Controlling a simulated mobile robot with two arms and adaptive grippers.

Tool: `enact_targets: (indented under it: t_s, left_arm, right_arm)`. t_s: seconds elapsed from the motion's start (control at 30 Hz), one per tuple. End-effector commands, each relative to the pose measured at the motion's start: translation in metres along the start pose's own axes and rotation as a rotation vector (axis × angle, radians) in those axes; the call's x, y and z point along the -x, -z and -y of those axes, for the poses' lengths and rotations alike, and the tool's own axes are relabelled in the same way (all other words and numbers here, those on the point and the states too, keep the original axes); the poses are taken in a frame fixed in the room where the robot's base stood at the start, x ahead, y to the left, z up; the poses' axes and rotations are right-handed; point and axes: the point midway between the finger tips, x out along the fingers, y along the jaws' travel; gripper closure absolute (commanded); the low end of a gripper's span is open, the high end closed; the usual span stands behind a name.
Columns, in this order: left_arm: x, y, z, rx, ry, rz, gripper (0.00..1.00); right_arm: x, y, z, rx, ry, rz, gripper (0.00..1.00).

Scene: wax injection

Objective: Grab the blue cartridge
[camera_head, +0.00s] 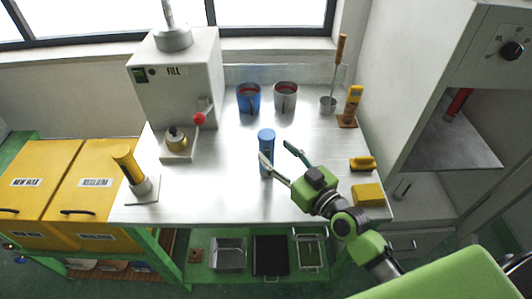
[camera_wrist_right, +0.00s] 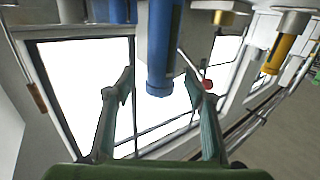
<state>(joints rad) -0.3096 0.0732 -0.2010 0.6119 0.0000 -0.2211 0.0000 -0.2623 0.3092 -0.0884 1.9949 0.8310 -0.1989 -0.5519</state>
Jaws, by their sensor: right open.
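The blue cartridge (camera_head: 266,138) stands upright near the middle of the metal table. My right gripper (camera_head: 275,149) is open, with its fingers pointing toward the cartridge from the front right. One finger crosses in front of the cartridge's middle in the head view, and the other is to its right. In the right wrist view the blue cartridge (camera_wrist_right: 162,45) appears between and beyond the two spread fingers of the gripper (camera_wrist_right: 160,82). I cannot tell whether a finger touches it. My left gripper is not in view.
A yellow cylinder (camera_head: 127,165) stands at the left. Yellow blocks (camera_head: 367,194) lie at the right. The front middle is clear.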

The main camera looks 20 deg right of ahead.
Motion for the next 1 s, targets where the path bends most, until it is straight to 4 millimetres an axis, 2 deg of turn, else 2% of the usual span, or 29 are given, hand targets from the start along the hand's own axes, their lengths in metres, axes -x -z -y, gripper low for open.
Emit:
enact_targets:
  t_s: [0.2,0.4,0.67,0.87,1.0]
  left_arm:
    - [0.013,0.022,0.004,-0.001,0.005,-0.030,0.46]
    - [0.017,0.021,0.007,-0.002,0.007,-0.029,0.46]
    - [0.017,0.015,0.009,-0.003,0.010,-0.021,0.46]
    - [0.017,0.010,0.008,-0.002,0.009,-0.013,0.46]
    - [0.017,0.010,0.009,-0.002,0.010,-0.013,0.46]
  right_arm:
    - [-0.026,0.004,0.002,-0.002,0.000,0.000,0.51]
    - [-0.050,0.002,0.002,0.000,-0.001,0.000,0.51]
    - [-0.052,0.000,0.002,0.000,-0.001,0.001,0.51]
    - [-0.052,0.000,0.002,0.001,-0.001,0.001,1.00]
    - [-0.052,0.002,0.001,0.001,-0.002,-0.003,1.00]
